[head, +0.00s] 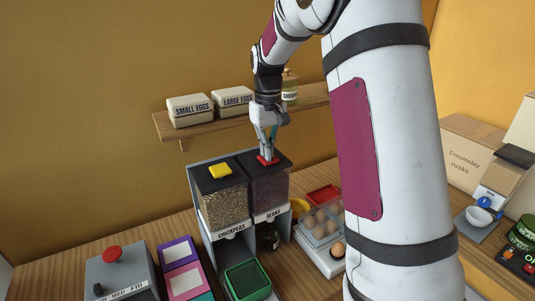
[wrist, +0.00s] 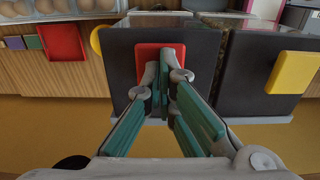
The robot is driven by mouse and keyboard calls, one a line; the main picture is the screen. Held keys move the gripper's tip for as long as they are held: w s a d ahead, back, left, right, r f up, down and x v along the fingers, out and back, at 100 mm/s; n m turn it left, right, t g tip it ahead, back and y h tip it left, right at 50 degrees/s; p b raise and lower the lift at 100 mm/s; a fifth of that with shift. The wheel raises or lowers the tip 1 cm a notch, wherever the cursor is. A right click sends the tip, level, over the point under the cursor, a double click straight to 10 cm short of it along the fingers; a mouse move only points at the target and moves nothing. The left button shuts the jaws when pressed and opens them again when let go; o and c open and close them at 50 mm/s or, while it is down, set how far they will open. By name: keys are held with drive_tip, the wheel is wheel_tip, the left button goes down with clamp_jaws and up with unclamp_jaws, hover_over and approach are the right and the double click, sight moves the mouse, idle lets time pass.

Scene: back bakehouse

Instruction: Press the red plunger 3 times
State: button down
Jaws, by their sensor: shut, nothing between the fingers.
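The red plunger (head: 267,160) is a flat red square on the black lid of the beans dispenser. It also shows in the wrist view (wrist: 147,52), partly hidden by my fingers. My gripper (head: 267,155) is shut and empty, pointing down with its fingertips at the red plunger. In the wrist view my gripper (wrist: 161,75) has its green-padded fingers together over the lower part of the plunger. Whether the fingertips touch it or hover just above, I cannot tell.
A yellow plunger (head: 220,171) tops the chickpeas dispenser (head: 224,203) on the left. Behind is a shelf (head: 180,130) with egg boxes (head: 190,110) and a jar. An egg tray (head: 320,228) stands right of the dispensers. A grey box with a red knob (head: 112,254) is at the front left.

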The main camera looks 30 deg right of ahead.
drive_tip(key=shift+f, duration=0.25)
drive_tip(key=shift+r, duration=1.7)
idle(0.5)
drive_tip(key=shift+f, duration=1.65)
drive_tip(key=shift+r, duration=1.7)
